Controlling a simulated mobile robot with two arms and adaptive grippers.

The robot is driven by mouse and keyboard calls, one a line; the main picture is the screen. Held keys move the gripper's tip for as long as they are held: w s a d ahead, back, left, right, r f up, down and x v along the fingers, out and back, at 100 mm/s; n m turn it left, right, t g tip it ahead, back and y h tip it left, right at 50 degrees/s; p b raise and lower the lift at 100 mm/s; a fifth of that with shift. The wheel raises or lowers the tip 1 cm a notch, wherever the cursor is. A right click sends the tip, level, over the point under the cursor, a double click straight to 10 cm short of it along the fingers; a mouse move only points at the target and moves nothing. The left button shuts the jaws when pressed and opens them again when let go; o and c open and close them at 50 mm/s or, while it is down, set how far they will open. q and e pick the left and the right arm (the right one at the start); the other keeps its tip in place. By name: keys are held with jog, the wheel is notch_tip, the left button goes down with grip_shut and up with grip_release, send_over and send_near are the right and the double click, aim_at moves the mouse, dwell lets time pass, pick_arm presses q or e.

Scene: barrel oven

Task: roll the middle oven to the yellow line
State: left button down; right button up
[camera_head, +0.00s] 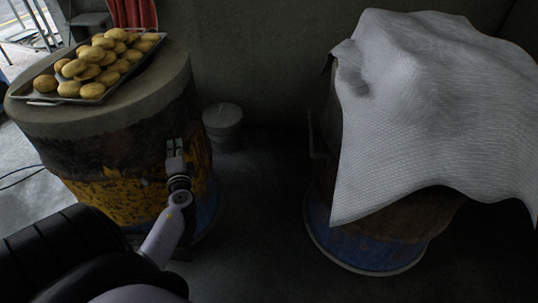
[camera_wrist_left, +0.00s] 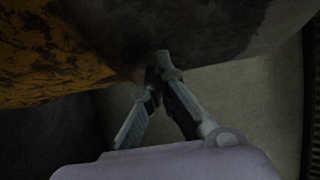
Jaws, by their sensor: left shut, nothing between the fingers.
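A barrel oven (camera_head: 120,150) with worn yellow and dark sides and a blue base stands at the left in the head view. Another barrel oven (camera_head: 350,235) with a blue base stands at the right, its top under a white cloth (camera_head: 430,110). I cannot tell which of them is the middle one. My left gripper (camera_head: 175,146) is shut and empty in front of the left oven's side. In the left wrist view its fingertips (camera_wrist_left: 162,60) meet close to the oven's dark and yellow wall (camera_wrist_left: 50,55); contact is unclear. No yellow line shows. My right gripper is not in view.
A tray (camera_head: 42,102) piled with several potato-like rolls (camera_head: 95,65) sits on the left oven. A grey bucket (camera_head: 222,125) stands by the back wall between the ovens. Dark floor (camera_head: 255,225) lies clear between them. A thin cable (camera_head: 22,178) lies at the far left.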

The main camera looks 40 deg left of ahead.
aim_at(161, 145)
pick_arm(q)
jog(key=shift+s+a+b, duration=0.15)
jog(key=shift+s+a, duration=0.25)
jog(key=shift+a, duration=0.3)
jog(key=shift+s+a+b, duration=0.15)
jog(key=shift+s+a, duration=0.3)
jog(key=shift+a, duration=0.2)
jog(key=shift+s+a+b, duration=0.15)
jog(key=shift+s+a, duration=0.25)
jog(key=shift+a, duration=0.3)
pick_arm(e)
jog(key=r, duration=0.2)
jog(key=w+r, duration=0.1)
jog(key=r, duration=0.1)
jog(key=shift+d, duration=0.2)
